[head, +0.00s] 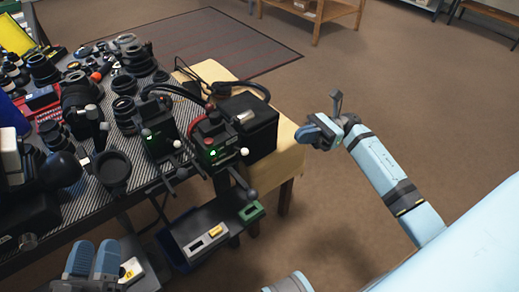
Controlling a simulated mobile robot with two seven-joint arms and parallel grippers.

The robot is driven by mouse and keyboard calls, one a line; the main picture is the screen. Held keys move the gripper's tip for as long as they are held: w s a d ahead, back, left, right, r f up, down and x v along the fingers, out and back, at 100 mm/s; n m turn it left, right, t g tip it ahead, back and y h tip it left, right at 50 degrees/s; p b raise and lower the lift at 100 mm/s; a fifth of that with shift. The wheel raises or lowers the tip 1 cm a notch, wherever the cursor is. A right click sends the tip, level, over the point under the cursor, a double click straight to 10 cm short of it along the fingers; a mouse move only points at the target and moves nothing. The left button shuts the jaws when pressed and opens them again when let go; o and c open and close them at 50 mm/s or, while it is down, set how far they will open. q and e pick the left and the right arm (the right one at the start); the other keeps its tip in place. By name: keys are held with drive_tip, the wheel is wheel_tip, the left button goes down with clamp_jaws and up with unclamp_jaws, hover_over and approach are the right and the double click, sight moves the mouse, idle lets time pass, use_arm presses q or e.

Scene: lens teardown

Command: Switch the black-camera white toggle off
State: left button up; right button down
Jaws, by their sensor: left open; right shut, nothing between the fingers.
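A black camera (158,128) with a small green light stands at the right edge of the ribbed worktop, and a small white toggle knob (177,144) sticks out on its right side. A second, red-and-black camera (208,140) with a lit green light stands just right of it, with its own white knob (244,151). Toggle positions are too small to tell. My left gripper (93,262) is open, low at the bottom left, below and apart from the cameras. My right gripper (312,134) is shut and empty, right of the cameras over the floor.
Many dark lenses (80,92) crowd the worktop on the left. A black box (250,122) with cables stands on a yellow table (288,142). A low grey tray (210,232) with small modules sits below the cameras. The floor at right is clear.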

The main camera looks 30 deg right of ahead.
use_arm(q)
drive_tip(key=shift+w+d, duration=0.15)
drive_tip(key=shift+d, duration=0.05)
use_arm(e)
drive_tip(key=shift+w+d+f+n+g, duration=0.1)
drive_tip(key=shift+d+f+n+g, duration=0.15)
drive_tip(key=shift+d+n+g, duration=0.2)
drive_tip(key=shift+a, duration=0.15)
drive_tip(key=b, duration=0.2)
approach(241, 151)
drive_tip(key=f+x, duration=0.1)
drive_tip(key=x, duration=0.3)
use_arm(q)
drive_tip(key=shift+f+g, duration=0.4)
drive_tip(key=shift+f, duration=0.6)
use_arm(e)
drive_tip(key=shift+a+r, duration=0.65)
drive_tip(key=shift+a, duration=0.25)
use_arm(q)
drive_tip(key=shift+w+d+f, duration=0.1)
use_arm(e)
drive_tip(key=shift+t, duration=0.25)
